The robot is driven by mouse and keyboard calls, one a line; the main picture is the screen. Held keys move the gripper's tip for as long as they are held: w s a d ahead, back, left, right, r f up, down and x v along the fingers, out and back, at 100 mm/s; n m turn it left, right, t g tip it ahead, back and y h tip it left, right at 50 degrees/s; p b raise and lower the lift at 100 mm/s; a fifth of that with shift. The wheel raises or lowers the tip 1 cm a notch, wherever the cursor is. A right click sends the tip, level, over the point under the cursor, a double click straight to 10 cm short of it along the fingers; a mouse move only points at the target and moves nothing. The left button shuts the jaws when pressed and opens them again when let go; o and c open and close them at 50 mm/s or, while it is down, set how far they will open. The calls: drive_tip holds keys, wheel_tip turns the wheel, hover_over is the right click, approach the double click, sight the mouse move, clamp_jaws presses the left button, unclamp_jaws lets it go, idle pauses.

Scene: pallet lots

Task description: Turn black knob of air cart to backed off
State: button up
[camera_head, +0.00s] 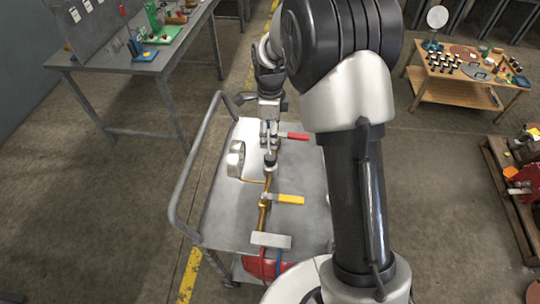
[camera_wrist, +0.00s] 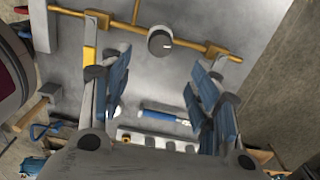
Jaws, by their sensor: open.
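The air cart (camera_head: 228,215) is a grey metal cart with a brass pipe (camera_head: 263,217) along its top. The black knob (camera_head: 270,160) sits on this pipe; in the wrist view the knob (camera_wrist: 161,41) is round and dark with a small white mark toward its right side. My gripper (camera_head: 269,132) reaches down over the cart just beyond the knob in the head view. In the wrist view my gripper (camera_wrist: 158,80) has its blue-padded fingers spread with nothing between them. The knob shows above the gap between the fingertips, apart from them.
On the pipe are a red handle (camera_head: 294,136) and a yellow handle (camera_head: 289,199). A tubular rail (camera_head: 187,185) edges the cart. A grey bench (camera_head: 140,65) and a wooden table (camera_head: 455,90) stand behind.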

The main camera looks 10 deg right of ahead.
sight(270, 156)
wheel_tip(270, 156, down, 12)
drive_tip(key=b, duration=0.2)
drive_tip(key=shift+r+b, duration=0.15)
drive_tip(key=shift+b, duration=0.2)
drive_tip(key=c, duration=1.1)
drive_tip(key=shift+o, duration=0.2)
